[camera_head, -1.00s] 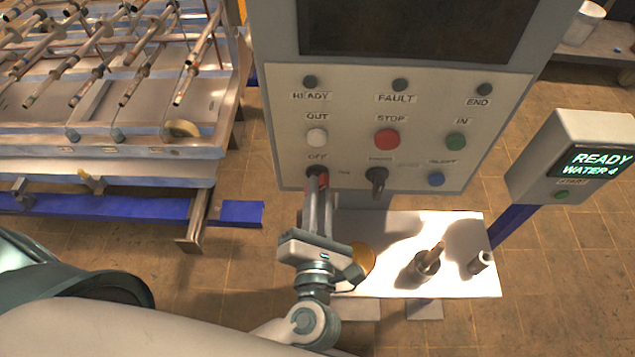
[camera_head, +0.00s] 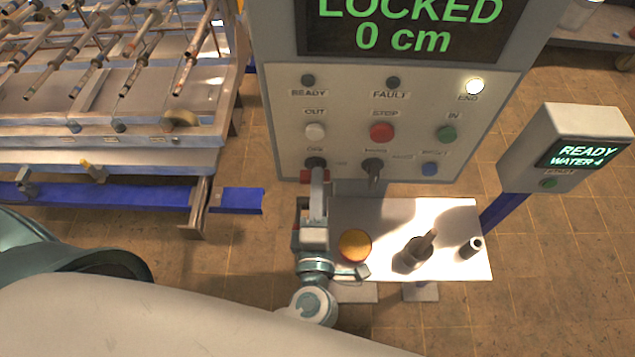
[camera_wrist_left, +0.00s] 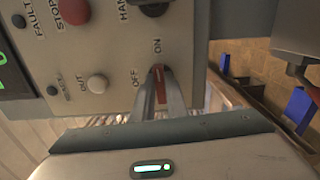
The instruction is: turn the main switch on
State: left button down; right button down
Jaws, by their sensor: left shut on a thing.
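The main switch (camera_head: 315,163) is a rotary switch with a red handle at the lower left of the control panel (camera_head: 285,130). In the left wrist view its red handle (camera_wrist_left: 159,84) stands between my fingers, with its white line towards the ON label (camera_wrist_left: 157,46); the OFF label (camera_wrist_left: 135,77) is to its left. My left gripper (camera_head: 317,176) reaches up to the switch and is shut on the handle; its fingers (camera_wrist_left: 160,98) lie on both sides of it. The panel screen (camera_head: 410,25) reads LOCKED, 0 cm. My right gripper is not in view.
A small table (camera_head: 388,213) with several parts stands below. A READY display post (camera_head: 575,150) is at right, a rack (camera_head: 110,130) at left.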

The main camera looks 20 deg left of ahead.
pick_arm(q)
jog(key=shift+m, duration=0.4)
jog(key=c, duration=1.8)
grip_release()
jog(key=shift+o, duration=0.2)
